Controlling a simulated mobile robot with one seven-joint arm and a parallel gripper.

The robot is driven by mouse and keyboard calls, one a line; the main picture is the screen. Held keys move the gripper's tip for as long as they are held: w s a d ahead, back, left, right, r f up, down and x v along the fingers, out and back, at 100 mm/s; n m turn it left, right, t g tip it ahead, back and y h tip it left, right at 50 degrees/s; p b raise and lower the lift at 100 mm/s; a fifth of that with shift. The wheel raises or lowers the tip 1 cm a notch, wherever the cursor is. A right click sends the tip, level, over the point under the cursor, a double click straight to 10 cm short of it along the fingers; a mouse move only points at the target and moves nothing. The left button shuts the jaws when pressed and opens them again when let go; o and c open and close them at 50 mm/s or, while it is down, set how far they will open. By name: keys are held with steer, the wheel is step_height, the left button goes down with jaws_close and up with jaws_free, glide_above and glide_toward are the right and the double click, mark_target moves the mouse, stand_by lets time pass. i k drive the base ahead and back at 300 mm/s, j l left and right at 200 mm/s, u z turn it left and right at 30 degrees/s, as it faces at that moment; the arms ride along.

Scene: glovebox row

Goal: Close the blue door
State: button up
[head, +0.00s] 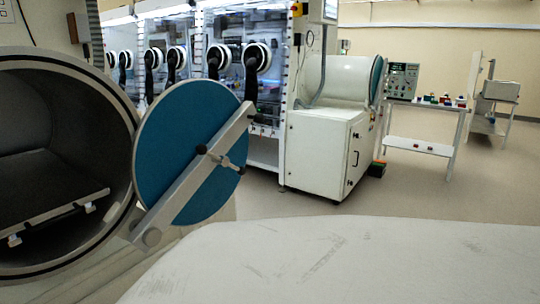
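The blue door (168,130) is a round blue disc with a pale diagonal bar (190,183) and a dark handle (222,158) across its face. It stands open to the right of a round grey chamber (125,112). The bar's lower end meets a pivot near the chamber's lower right rim. The chamber's mouth is uncovered, and a flat tray (55,208) shows inside. My gripper is not in this view, so its place relative to the door cannot be seen.
A large white surface (350,262) fills the lower right foreground. Gloveboxes (225,60) line the back. A white cabinet with a cylinder (320,150) stands at centre right, with a small cart (425,147) beyond. Open floor (410,190) lies to the right.

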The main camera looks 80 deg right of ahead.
mark_target(177, 186)
steer(key=i+j+z, duration=0.1)
steer(key=z, duration=2.4)
